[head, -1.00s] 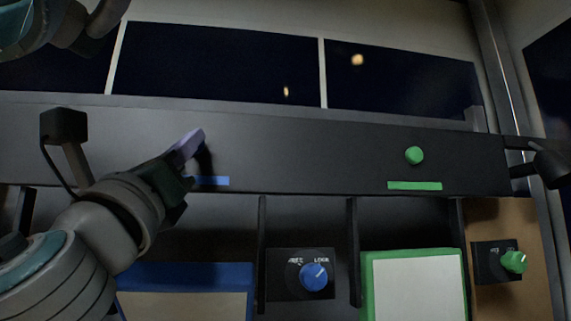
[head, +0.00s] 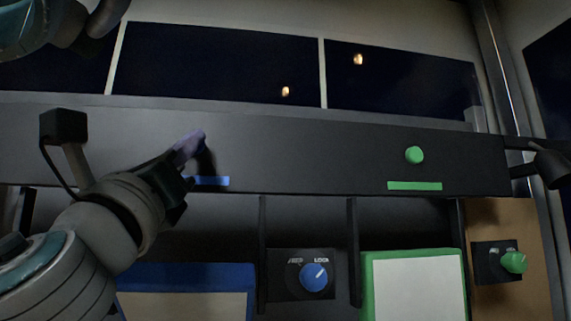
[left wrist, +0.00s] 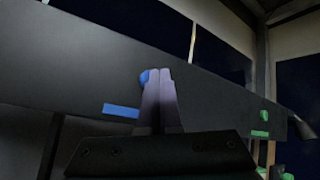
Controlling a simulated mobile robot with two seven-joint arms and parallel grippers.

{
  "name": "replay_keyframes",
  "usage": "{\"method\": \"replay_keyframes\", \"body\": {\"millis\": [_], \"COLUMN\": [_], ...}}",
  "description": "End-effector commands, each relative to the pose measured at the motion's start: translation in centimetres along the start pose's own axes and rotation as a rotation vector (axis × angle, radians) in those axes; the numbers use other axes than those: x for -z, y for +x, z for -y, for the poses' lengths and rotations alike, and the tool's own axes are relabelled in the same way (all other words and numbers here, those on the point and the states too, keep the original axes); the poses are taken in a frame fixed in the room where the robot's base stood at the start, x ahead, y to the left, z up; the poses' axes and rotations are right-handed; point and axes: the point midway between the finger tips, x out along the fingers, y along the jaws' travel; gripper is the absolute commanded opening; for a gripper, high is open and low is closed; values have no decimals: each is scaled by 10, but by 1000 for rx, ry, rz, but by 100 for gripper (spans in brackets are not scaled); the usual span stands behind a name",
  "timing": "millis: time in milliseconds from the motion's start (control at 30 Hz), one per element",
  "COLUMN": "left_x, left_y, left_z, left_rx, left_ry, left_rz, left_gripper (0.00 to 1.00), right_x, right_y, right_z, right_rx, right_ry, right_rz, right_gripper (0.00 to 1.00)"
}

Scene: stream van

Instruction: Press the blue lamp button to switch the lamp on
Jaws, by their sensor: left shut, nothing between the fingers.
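My left gripper (head: 200,136) is shut and empty, its pale violet fingers against or just in front of the dark panel (head: 320,150). The blue button (left wrist: 144,77) shows in the left wrist view as a small blue edge just left of the fingertips, mostly hidden behind them. In the head view the button is covered by the gripper. A blue strip (head: 211,181) marks the panel below that spot; it also shows in the left wrist view (left wrist: 121,111). I cannot tell whether the fingertips touch the button. My right gripper is not in view.
A green button (head: 414,155) sits farther right on the panel above a green strip (head: 414,186). Below are a blue knob (head: 314,277), a green knob (head: 514,262), and blue-framed and green-framed bins. A black lamp-like fixture (head: 551,166) stands at the right end.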

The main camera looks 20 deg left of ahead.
Motion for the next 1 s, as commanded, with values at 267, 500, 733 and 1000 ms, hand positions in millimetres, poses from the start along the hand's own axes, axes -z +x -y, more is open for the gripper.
{"method": "replay_keyframes", "body": {"millis": [267,500,733,1000], "left_x": [0,0,3,4], "left_y": [0,0,3,6], "left_z": [0,0,-3,-5], "left_rx": [0,0,-1,0], "left_ry": [0,0,1,0], "left_rz": [0,0,1,0], "left_gripper": [0,0,0,0], "right_x": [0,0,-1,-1], "right_y": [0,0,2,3], "right_z": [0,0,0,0], "right_rx": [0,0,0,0], "right_ry": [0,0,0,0], "right_rz": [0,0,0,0], "right_gripper": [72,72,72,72]}}
